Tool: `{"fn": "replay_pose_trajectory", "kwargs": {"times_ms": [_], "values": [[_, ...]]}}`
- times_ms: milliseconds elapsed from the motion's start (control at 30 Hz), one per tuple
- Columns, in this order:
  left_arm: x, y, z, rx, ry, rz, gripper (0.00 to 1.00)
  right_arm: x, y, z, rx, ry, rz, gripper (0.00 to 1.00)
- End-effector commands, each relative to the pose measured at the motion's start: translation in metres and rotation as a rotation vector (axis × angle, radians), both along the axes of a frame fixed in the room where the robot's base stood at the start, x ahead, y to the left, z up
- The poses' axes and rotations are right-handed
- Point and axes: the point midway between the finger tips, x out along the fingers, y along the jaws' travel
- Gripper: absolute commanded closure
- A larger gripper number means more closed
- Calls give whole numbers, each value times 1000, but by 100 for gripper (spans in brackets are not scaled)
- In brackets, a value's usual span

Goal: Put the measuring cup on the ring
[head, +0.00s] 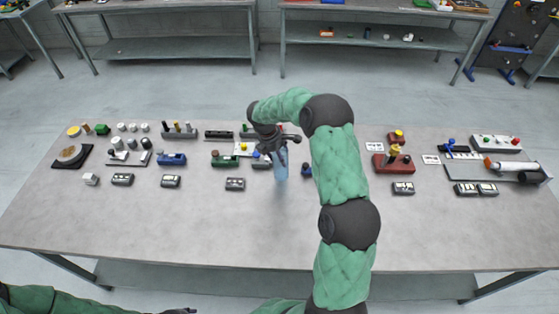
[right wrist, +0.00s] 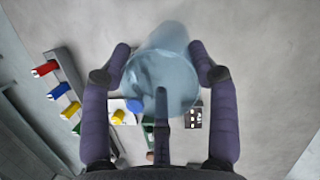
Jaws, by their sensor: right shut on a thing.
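The measuring cup (head: 281,167) is a translucent blue vessel, held above the middle of the table. My right gripper (head: 273,146) is shut on it near its upper end. In the right wrist view the cup (right wrist: 160,75) sits between the dark fingers of the right gripper (right wrist: 158,62), its round mouth facing the camera. I cannot pick out the ring with certainty; a pale round piece (head: 70,153) lies on a black square at the far left. My left arm shows at the bottom left edge, with only a dark bit of its gripper (head: 178,311) in view.
The grey table (head: 180,220) has a clear front half. Along the back stand small blocks, a blue train car (head: 172,159), a green one (head: 223,160), a red stand (head: 393,162) and a grey tray (head: 490,171) at the right. Several dark labelled boxes (head: 235,184) form a row.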

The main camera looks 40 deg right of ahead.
Motion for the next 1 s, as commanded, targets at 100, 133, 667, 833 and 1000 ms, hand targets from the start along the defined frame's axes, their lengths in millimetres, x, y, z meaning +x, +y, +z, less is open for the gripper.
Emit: {"fn": "replay_pose_trajectory", "kwargs": {"times_ms": [100,133,667,833,1000], "values": [[0,0,-1,0,0,0,60,0,0,-19,1,4,1,83],[0,0,-1,0,0,0,60,0,-1,-23,1,3,1,83],[0,0,-3,0,0,0,60,0,-1,-34,0,0,0,20],[0,0,-3,0,0,0,60,0,-1,-34,0,0,0,16],[0,0,-3,0,0,0,60,0,-1,-33,0,0,0,16]]}}
